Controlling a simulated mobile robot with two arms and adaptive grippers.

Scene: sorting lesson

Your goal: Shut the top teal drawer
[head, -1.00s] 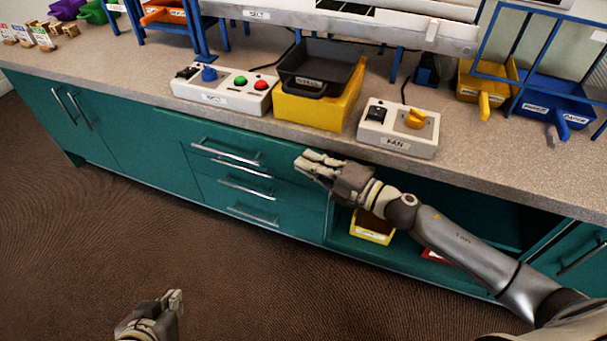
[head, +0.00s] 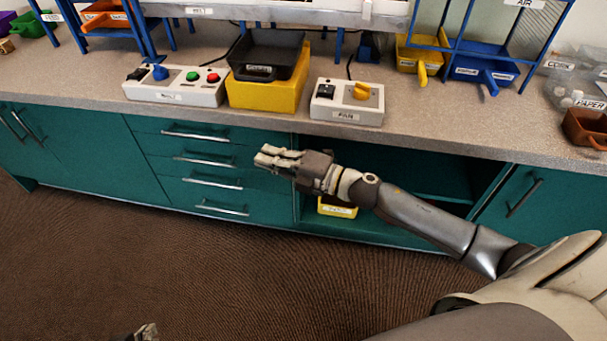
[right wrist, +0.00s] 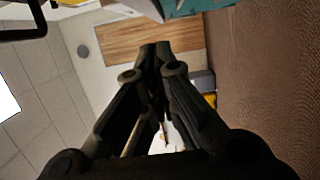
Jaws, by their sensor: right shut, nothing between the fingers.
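The top teal drawer (head: 165,128), with a long metal handle (head: 195,135), is at the top of the drawer stack left of the open shelf bay in the head view. Its front looks flush with the drawers below. My right gripper (head: 266,158) is shut and empty, in front of the right end of the stack, apart from the handle. Its closed fingers also show in the right wrist view (right wrist: 156,52), where the drawer cannot be made out. Only a tip of my left gripper (head: 147,333) shows at the bottom edge of the head view.
The counter (head: 440,125) overhangs the drawers. It bears a control box (head: 175,92), a yellow bin (head: 268,95), a fan switch box (head: 347,110) and blue racks. A yellow bin (head: 337,210) sits in the open bay. The floor in front is clear.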

